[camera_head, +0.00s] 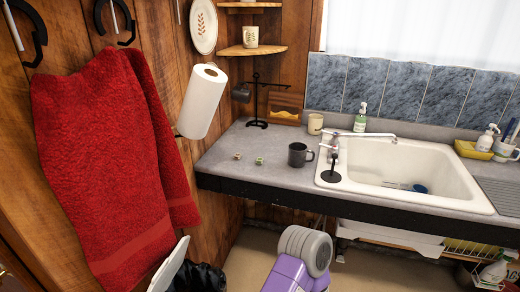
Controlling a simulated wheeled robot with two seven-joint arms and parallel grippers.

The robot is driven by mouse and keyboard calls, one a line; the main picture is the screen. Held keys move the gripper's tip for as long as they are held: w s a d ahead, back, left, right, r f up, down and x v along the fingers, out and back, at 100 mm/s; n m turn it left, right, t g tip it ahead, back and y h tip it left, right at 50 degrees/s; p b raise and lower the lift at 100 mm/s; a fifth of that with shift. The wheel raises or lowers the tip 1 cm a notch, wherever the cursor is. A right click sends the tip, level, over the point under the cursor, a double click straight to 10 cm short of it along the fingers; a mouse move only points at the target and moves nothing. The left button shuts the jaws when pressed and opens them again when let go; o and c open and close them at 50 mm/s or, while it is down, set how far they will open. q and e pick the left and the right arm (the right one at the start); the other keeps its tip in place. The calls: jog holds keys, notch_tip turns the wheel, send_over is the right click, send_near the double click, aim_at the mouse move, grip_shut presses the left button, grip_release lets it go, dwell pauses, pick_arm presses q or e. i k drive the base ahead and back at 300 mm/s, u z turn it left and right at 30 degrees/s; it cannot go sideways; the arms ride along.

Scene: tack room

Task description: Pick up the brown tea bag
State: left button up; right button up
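Two very small items lie on the grey countertop (222,170), left of the dark mug. The left one (237,156) looks brownish and may be the brown tea bag, but it is too small to be sure. The right one (259,161) looks greenish. They lie apart from each other. Neither of my grippers is in view. A purple and grey part at the bottom centre, below the counter's front edge, looks like part of my own arm, and nothing touches the small items.
A dark mug (297,155) stands right of the small items, near the white sink (415,165). A black mug stand (257,105) and a paper towel roll (203,101) are behind and left. A red towel (105,165) hangs at left.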

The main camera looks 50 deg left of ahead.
aim_at(238, 156)
jog(key=i, duration=1.4)
jog(key=u, duration=2.15)
